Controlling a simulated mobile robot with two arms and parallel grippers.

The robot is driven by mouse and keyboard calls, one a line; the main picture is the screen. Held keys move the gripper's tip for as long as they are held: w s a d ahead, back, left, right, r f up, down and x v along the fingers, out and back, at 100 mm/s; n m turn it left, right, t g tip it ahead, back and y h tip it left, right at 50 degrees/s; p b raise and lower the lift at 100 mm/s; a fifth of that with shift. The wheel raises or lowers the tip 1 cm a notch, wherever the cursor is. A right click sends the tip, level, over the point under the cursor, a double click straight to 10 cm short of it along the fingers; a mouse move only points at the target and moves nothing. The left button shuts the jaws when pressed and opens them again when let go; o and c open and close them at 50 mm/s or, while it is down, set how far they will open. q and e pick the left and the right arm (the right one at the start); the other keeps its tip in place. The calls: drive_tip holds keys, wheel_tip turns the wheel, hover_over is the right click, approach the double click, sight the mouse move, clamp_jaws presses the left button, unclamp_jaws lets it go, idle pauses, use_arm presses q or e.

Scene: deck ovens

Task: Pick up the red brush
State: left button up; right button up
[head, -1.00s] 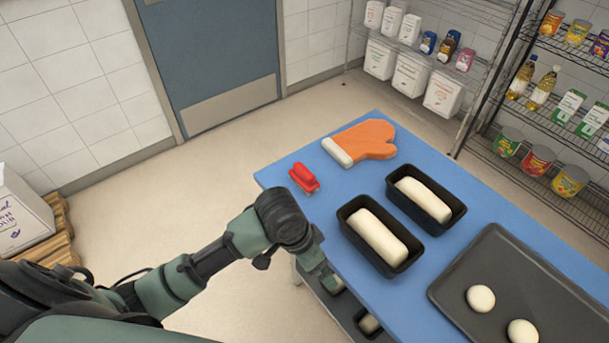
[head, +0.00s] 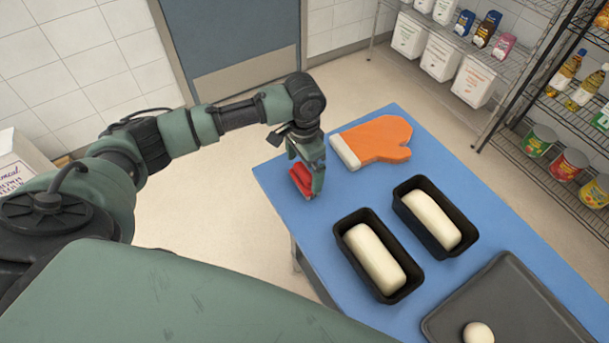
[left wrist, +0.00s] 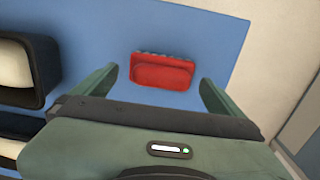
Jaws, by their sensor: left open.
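The red brush (head: 301,181) lies on the blue table top (head: 345,210) near its far left corner, partly hidden by my left gripper in the head view. In the left wrist view the brush (left wrist: 163,72) shows whole, ahead of and between the two spread fingers. My left gripper (head: 308,185) is open, pointing down at the brush; its fingers (left wrist: 157,88) also show in the left wrist view. I cannot tell from these views whether a finger touches the brush. My right gripper is not in view.
An orange oven mitt (head: 378,140) lies just right of the brush. Two black loaf tins (head: 345,226) (head: 407,208) with dough stand nearer, beside a dark tray (head: 500,300). Wire shelves (head: 545,110) with goods stand behind. Floor is clear left of the table.

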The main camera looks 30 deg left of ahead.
sight(304, 170)
use_arm(q)
drive_tip(key=f, duration=0.3)
drive_tip(key=shift+w+p, duration=0.25)
drive_tip(key=shift+p, duration=0.05)
drive_tip(key=shift+f, duration=0.4)
drive_tip(key=shift+s, duration=0.1)
drive_tip(key=c, duration=1.2)
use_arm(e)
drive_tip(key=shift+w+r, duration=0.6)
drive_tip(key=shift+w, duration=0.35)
use_arm(q)
drive_tip(key=shift+r, duration=0.1)
wheel_tip(304, 170, up, 20)
drive_tip(key=b, duration=0.3)
drive_tip(key=s+d+f+n+b, duration=0.1)
drive_tip(key=s+d+f+n, duration=0.1)
drive_tip(key=s, duration=0.4)
drive_tip(key=s+d+f+n+b, duration=0.1)
drive_tip(key=s+d+f+n, duration=0.2)
drive_tip(key=s, duration=0.3)
drive_tip(key=shift+s+d+n+b, duration=0.15)
drive_tip(key=shift+n+b, duration=0.2)
drive_tip(key=shift+n, duration=0.15)
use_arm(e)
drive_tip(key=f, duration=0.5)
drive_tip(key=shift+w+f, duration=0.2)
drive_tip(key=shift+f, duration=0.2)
